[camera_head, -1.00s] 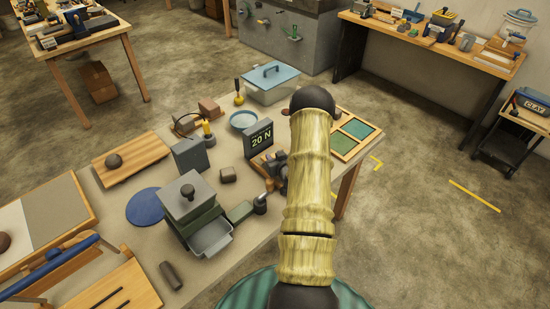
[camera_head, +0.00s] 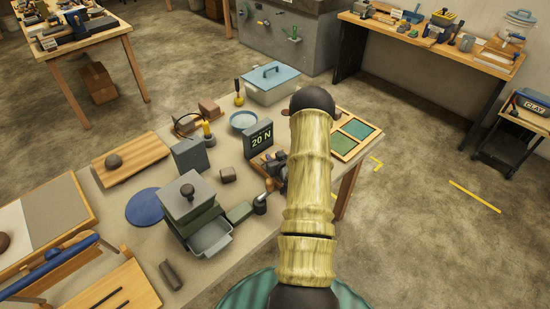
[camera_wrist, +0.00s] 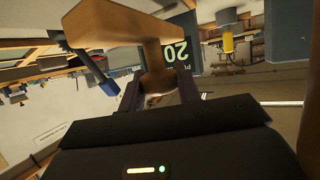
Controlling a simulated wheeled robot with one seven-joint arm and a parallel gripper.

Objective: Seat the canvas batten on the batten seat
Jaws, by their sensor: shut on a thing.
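In the wrist view my gripper (camera_wrist: 160,92) is shut on the stem of a brown wooden piece (camera_wrist: 108,22), which looks like the canvas batten. Its thick bar spans the upper part of that view, and its stem runs down between the two dark fingers. In the head view my arm hides most of the gripper, beside the same display (camera_head: 258,139). I cannot pick out the batten seat for certain, nor tell whether the piece touches anything.
The bench (camera_head: 105,215) is crowded. A grey-green press-like box (camera_head: 190,200) with an open tray stands left of my arm. A blue-lidded bin (camera_head: 270,83) and a board with green panels (camera_head: 355,135) are farther back. A slotted wooden board (camera_head: 120,285) is at lower left.

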